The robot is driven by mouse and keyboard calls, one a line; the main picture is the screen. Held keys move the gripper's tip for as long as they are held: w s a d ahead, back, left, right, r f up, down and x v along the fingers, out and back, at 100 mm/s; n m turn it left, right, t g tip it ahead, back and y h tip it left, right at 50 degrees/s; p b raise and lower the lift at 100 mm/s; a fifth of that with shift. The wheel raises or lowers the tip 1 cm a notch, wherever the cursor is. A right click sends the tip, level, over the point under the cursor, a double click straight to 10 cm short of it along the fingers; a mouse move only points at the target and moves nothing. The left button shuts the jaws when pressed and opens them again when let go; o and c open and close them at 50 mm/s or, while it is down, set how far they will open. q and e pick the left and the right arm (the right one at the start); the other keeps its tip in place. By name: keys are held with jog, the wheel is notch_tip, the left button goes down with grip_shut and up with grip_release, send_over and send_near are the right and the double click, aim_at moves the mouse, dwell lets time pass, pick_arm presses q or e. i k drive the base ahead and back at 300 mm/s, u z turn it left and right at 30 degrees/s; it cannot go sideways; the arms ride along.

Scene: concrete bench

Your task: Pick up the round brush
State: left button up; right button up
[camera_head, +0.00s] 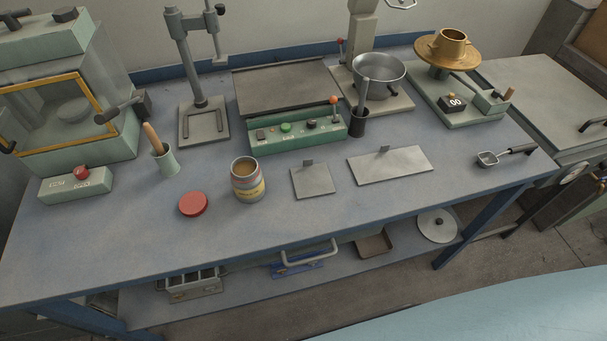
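No thing in view shows clearly as a round brush. A wooden handle (152,137) leans out of a pale green cup (166,164) at the left of the bench. Its lower end is hidden in the cup, so I cannot tell whether it is the brush. A grey tool (362,93) stands upright in a black holder (358,124) near the middle; its lower end is hidden too. Neither of my grippers is in view.
An open can (247,182), a red lid (193,204) and two flat plates (313,181) (390,165) lie on the blue bench. A glass-fronted cabinet (67,110) stands left of the cup. A small scoop (488,158) lies at the right.

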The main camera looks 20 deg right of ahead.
aim_at(149, 130)
jog(key=z, duration=2.4)
jog(key=k, duration=0.9)
jog(key=u, duration=1.35)
